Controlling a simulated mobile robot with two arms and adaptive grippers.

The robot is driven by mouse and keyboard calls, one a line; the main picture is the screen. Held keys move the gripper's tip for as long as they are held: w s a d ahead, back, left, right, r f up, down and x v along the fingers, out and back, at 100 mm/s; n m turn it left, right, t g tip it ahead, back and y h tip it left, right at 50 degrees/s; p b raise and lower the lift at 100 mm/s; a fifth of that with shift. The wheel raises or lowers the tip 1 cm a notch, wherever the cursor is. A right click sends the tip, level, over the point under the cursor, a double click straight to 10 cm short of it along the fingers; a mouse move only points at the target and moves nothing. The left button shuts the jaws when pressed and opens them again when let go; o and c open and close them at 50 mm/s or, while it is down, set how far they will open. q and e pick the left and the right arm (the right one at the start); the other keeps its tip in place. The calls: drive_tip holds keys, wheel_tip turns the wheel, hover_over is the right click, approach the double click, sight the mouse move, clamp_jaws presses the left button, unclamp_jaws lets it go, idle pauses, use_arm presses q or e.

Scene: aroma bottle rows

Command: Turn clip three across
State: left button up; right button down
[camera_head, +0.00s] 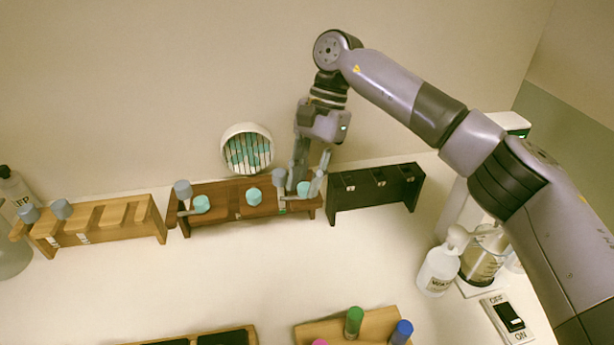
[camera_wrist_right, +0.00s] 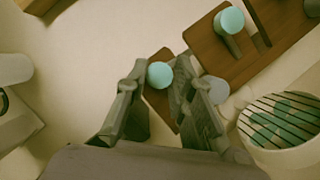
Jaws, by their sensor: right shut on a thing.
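The dark brown rack (camera_head: 236,214) stands near the wall, with teal-capped bottles (camera_head: 252,196) in it. A grey-topped clip post (camera_head: 182,189) stands at its left end. Another grey post (camera_head: 281,190) is beside my right gripper (camera_head: 305,185) at the third place. In the right wrist view, a teal cap (camera_wrist_right: 160,75) lies between the fingers of my right gripper (camera_wrist_right: 160,92). It looks shut on that teal-capped bottle; the contact is partly hidden. A grey round top (camera_wrist_right: 216,90) shows just outside the right finger. My left gripper is out of view.
A light wooden rack (camera_head: 110,218) is to the left, and a black rack (camera_head: 375,190) close on the right. A round striped basket (camera_head: 247,150) is behind. A wash bottle (camera_head: 437,270) and a switch (camera_head: 509,316) are at right. The counter's middle is clear.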

drive_tip(key=shift+r+n, duration=0.1)
drive_tip(key=shift+n, duration=0.4)
drive_tip(key=c, duration=1.4)
unclamp_jaws()
drive_tip(key=shift+o, duration=0.2)
drive_tip(key=v, duration=1.2)
drive_tip(key=shift+a, duration=0.25)
drive_tip(key=shift+w, duration=0.1)
